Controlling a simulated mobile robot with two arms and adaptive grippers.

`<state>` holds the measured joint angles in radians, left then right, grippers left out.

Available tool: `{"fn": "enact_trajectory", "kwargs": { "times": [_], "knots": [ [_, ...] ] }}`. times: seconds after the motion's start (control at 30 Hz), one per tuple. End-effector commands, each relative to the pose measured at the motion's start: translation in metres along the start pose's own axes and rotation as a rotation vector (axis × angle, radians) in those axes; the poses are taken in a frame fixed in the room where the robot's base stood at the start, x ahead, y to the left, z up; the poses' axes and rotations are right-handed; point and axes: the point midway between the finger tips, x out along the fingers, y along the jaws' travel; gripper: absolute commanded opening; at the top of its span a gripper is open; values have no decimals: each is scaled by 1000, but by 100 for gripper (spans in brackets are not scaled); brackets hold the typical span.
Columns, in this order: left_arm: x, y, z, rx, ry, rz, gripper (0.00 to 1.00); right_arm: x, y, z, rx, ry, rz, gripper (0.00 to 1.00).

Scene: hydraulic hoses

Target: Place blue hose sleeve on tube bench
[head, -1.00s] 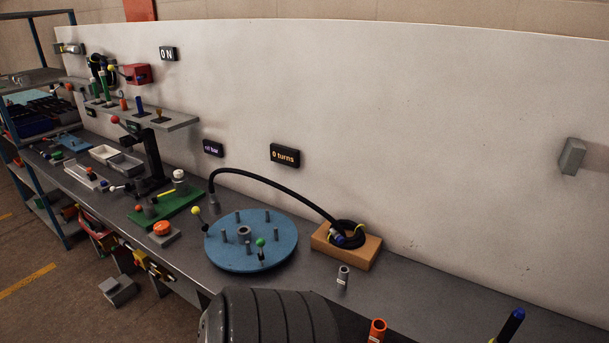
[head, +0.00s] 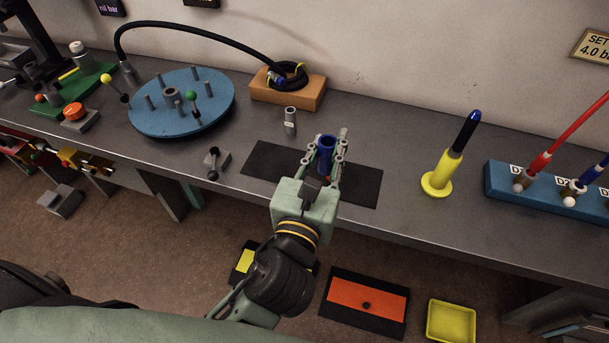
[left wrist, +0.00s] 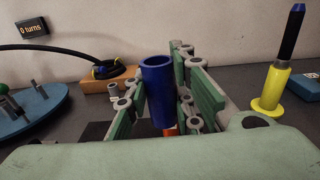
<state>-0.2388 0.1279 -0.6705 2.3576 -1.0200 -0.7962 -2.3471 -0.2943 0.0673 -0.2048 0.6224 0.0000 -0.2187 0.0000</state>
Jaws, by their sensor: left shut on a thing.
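The blue hose sleeve (head: 326,153) is an upright, open-topped tube above the black mat on the grey bench (head: 405,190). My left gripper (head: 325,167) comes from the front edge and is shut on the sleeve. In the left wrist view the sleeve (left wrist: 157,88) stands between the green finger pads; its lower part is partly hidden. A small orange piece (left wrist: 170,131) shows low beside it. I cannot tell whether the sleeve touches the mat. My right gripper is not in view.
A grey tube (head: 290,120) stands behind the black mat (head: 268,163). A blue round plate (head: 205,115) with pegs is left, a wooden block (head: 290,98) with a coiled black hose behind. A yellow stand (head: 436,183) and blue rack (head: 497,183) are right. The bench between mat and stand is clear.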

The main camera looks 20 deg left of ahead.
Motion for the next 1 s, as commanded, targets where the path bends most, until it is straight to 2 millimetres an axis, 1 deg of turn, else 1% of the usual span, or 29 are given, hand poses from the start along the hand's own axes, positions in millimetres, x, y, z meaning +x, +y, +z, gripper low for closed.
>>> {"fn": "enact_trajectory", "kwargs": {
  "times": [0.03, 0.1, 0.17, 0.27, 0.33, 0.5, 0.6, 0.73, 0.83, 1.0],
  "knots": [
    [1, -8, -4, -5, -5, -5, 0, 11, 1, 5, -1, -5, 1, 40],
    [2, -13, -4, 0, -6, -8, 0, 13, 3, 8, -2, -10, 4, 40],
    [6, -11, -6, 4, -6, -9, 0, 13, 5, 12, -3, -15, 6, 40],
    [17, 2, -15, 10, -6, -8, 0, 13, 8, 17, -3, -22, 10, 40],
    [27, 15, -25, 11, -5, -8, 0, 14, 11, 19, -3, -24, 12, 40],
    [52, 46, -49, 8, -4, -8, 0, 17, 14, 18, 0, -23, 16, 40],
    [63, 60, -59, 5, -6, -9, 0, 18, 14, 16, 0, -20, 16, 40],
    [72, 71, -67, 4, -6, -10, 0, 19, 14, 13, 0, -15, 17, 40],
    [75, 74, -73, 2, -5, -11, 0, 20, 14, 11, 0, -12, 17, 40],
    [74, 74, -100, -1, -1, -9, 0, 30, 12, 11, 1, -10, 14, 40]
  ]
}}
